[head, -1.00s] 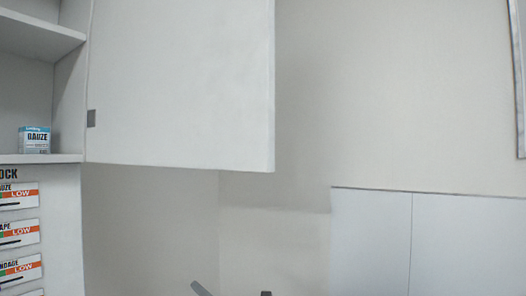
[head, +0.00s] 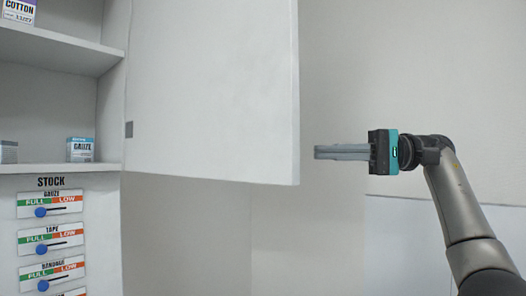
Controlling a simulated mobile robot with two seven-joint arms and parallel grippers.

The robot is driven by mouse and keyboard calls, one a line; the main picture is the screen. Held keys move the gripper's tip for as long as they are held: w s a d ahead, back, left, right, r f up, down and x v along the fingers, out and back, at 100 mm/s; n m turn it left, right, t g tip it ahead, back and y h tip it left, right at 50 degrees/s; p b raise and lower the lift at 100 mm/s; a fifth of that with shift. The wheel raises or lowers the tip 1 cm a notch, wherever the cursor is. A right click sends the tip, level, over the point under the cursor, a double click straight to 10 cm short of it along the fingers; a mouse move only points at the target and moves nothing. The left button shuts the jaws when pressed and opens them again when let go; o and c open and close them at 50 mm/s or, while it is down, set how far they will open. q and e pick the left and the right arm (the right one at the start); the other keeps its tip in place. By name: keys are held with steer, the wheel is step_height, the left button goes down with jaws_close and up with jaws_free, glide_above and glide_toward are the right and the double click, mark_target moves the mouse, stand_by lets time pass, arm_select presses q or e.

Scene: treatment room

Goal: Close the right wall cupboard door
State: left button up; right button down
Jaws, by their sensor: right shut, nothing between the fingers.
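The right wall cupboard door (head: 210,90) is a plain white panel. It stands open, swung out to the right of the cupboard's shelves, with a small grey plate near its left edge. My right gripper (head: 316,152) comes in from the right, its fingers shut and empty, pointing left. In the picture its fingertips are just right of the door's free edge, near the lower corner, with a narrow gap of wall between. I cannot tell the distance in depth. My left gripper does not show.
The open cupboard's shelves (head: 55,45) hold a gauze box (head: 80,150), a cotton box (head: 19,11) and a partly cut-off box (head: 8,152). Below is a stock panel (head: 50,182) with several sliders. A pale panel (head: 400,215) stands at the lower right. The wall between is bare.

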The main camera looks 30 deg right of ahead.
mark_target(257, 152)
steer(key=shift+s+a+x, duration=0.15)
steer(key=shift+s+x, duration=0.25)
steer(key=shift+x, duration=1.75)
steer(key=shift+s+a+x, duration=0.15)
steer(key=shift+s+x, duration=0.3)
steer(key=shift+x, duration=1.7)
steer(key=shift+s+a+x, duration=0.15)
steer(key=shift+s+x, duration=0.25)
steer(key=shift+x, duration=1.75)
